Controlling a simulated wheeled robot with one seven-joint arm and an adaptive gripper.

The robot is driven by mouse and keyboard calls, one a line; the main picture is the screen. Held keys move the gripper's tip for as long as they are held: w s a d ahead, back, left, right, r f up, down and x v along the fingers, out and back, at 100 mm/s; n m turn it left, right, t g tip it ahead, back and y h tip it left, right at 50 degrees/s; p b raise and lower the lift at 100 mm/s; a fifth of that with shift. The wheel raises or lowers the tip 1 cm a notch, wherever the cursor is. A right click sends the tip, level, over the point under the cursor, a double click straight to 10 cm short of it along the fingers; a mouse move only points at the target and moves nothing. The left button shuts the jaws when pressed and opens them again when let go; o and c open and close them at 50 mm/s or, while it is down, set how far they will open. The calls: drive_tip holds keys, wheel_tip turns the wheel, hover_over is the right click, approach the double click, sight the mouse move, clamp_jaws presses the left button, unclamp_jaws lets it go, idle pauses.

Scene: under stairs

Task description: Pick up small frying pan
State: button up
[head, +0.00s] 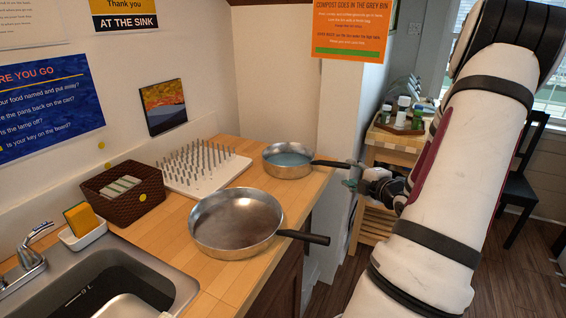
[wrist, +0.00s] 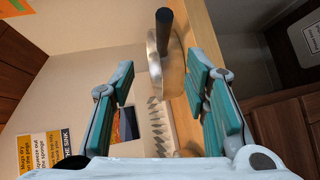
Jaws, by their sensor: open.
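The small frying pan (head: 289,163) is silver with a bluish inside and a black handle. It sits on the wooden counter near its right end, its handle pointing right past the edge. My gripper (head: 352,176) is open at the handle's tip in the head view; contact cannot be told. In the wrist view the pan (wrist: 172,72) shows tilted, with its dark handle (wrist: 164,30) toward the top. The open, empty gripper (wrist: 160,78) has a teal-padded finger on either side of the pan in that picture. A larger silver pan (head: 236,222) lies closer on the counter.
A white pegged drying rack (head: 205,168) stands left of the small pan. A brown basket (head: 122,192), a sponge holder (head: 83,234) and a sink (head: 100,275) are further left. A wall corner rises behind the pan; open floor lies right of the counter.

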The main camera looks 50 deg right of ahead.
sight(331, 164)
drive_tip(key=x, duration=0.6)
drive_tip(key=shift+w+d+f, duration=0.1)
drive_tip(key=shift+w+f, duration=0.05)
drive_tip(key=shift+w, duration=0.25)
drive_tip(key=shift+x, duration=2.75)
drive_tip(key=shift+f, duration=0.15)
clamp_jaws()
